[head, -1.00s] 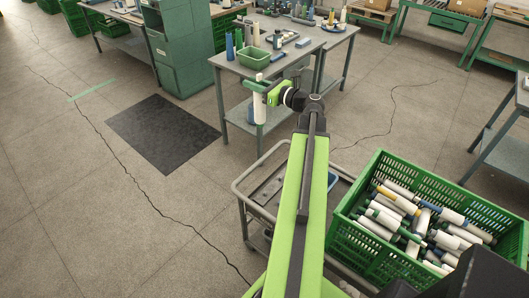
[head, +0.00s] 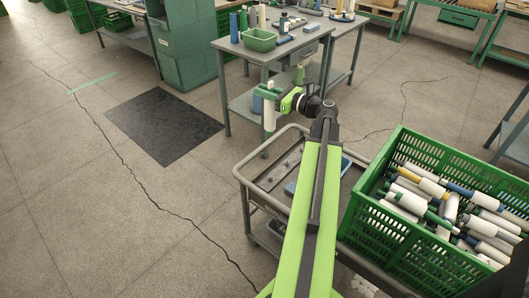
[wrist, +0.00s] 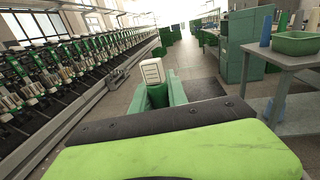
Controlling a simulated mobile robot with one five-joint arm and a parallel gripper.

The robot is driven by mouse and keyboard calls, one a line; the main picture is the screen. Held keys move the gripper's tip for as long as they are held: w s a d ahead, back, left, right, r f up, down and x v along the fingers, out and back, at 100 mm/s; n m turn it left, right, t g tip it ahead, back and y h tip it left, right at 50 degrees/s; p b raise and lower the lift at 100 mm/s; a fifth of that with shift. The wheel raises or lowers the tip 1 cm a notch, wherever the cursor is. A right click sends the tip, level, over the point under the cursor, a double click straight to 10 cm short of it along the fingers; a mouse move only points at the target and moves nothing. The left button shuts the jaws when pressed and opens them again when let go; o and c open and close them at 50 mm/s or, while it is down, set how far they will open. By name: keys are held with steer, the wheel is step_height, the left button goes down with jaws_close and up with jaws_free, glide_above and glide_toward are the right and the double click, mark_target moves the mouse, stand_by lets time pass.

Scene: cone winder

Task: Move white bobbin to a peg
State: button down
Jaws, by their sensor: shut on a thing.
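The white bobbin (head: 269,116) hangs upright below my gripper (head: 270,92) in the head view. In the wrist view the white bobbin (wrist: 152,71) stands between the two green fingers of my gripper (wrist: 156,92), which are shut on it. In the head view the bobbin is in the air, just beyond the far left corner of the grey cart (head: 240,170). Small dark upright studs (head: 269,181), perhaps pegs, stand on the cart's top, nearer to me than the bobbin.
A green crate (head: 375,221) full of bobbins stands on the right of the cart. A blue item (head: 291,188) lies on the cart. A grey table (head: 232,62) with a green basket (head: 260,40) stands behind the gripper. Open floor with a dark mat (head: 164,125) lies left.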

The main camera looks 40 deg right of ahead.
step_height(320, 180, down, 19)
steer(key=y+b, duration=0.1)
steer(key=b, duration=1.5)
steer(key=shift+s+f+n, duration=0.2)
steer(key=shift+s+n, duration=0.2)
steer(key=shift+a, duration=0.1)
step_height(320, 180, down, 4)
steer(key=b, duration=0.4)
steer(key=shift+r, duration=0.15)
steer(key=shift+f+b, duration=2.8)
steer(key=shift+b, duration=0.1)
steer(key=c, duration=1.2)
jaws_free()
steer(key=v, duration=0.7)
steer(key=shift+s, duration=0.3)
